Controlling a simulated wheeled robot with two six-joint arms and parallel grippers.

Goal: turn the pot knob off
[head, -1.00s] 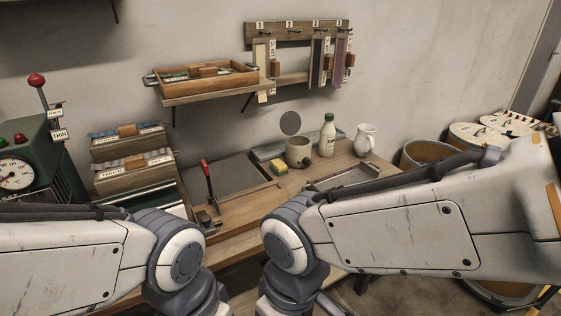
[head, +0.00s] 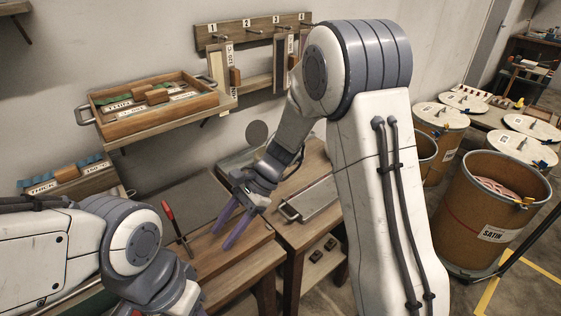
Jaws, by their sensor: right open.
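The pot and its knob do not show now; my right arm covers the part of the bench where the pot stood a second ago. My right gripper (head: 221,240) points down over the wooden bench (head: 235,258) with its two purple fingers apart and nothing between them. It is left of the metal tray and right of a red-handled lever (head: 169,212). My left arm comes in at the lower left; its gripper is out of the frame.
A metal tray (head: 318,199) with a handle lies on the bench. A wooden box (head: 150,120) sits on a wall shelf above. A grey disc (head: 257,132) is against the wall. A large drum labelled SATIN (head: 465,225) and several lidded drums stand at the right.

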